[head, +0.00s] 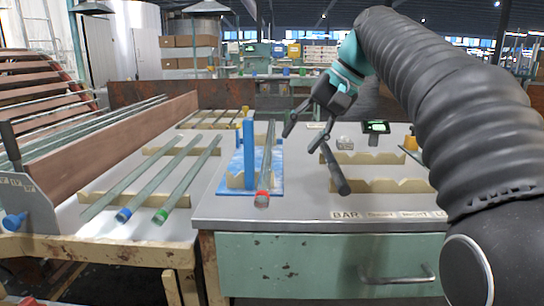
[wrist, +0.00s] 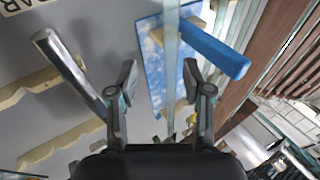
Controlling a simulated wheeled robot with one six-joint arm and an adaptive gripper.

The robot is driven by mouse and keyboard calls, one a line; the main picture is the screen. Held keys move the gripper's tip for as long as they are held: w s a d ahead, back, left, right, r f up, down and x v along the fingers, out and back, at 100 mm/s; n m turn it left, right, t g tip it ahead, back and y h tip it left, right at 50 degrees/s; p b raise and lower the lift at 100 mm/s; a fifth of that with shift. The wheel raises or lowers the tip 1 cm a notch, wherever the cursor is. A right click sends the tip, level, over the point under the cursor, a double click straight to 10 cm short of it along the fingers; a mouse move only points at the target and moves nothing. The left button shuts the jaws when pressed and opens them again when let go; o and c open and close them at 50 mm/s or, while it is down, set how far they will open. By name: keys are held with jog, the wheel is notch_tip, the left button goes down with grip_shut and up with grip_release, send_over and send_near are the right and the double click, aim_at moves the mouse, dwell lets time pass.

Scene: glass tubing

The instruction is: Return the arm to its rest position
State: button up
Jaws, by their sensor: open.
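My gripper (head: 302,139) hangs above the grey bench in the head view, its two dark fingers apart with nothing between them. In the wrist view my gripper (wrist: 160,74) is also spread and empty. A glass tube with a red end (head: 264,175) lies beside a blue post (head: 249,155) on a blue-and-white board (head: 222,181). In the wrist view the tube (wrist: 172,50) passes beyond the gap between the fingers, and the blue post (wrist: 213,48) is to its right. A dark bar (head: 335,168) is right of the gripper's fingertips; it is at left in the wrist view (wrist: 68,70).
Tubes with blue (head: 123,215) and green (head: 160,216) ends lie on notched wooden supports at left. A brown wooden board (head: 110,142) stands behind them. More notched supports (head: 385,185) and a small green-screened device (head: 376,128) are at right. A drawer (head: 325,265) is below the benchtop.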

jog(key=s+d+f+h, duration=0.1)
jog(key=s+f, duration=0.3)
jog(key=s+d+f+t+h, duration=0.1)
jog(key=s+d+f, duration=0.1)
jog(key=s+f, duration=0.1)
jog(key=s+d+f+h, duration=0.1)
jog(key=s+d+f, duration=0.1)
jog(key=s+f, duration=0.2)
jog(key=shift+s+f+t+p, duration=0.15)
jog(key=shift+s+f+t, duration=0.05)
jog(key=shift+s, duration=0.3)
jog(key=shift+s+f+t+p, duration=0.15)
jog(key=shift+s+t, duration=0.05)
jog(key=shift+s, duration=0.3)
jog(key=s+d+f+n+t+h, duration=0.1)
jog(key=s+d+f+h, duration=0.2)
jog(key=s+f, duration=0.7)
notch_tip(320, 180, down, 4)
jog(key=shift+s+d+f, duration=0.1)
jog(key=shift+s+d, duration=0.3)
jog(key=shift+d, duration=0.25)
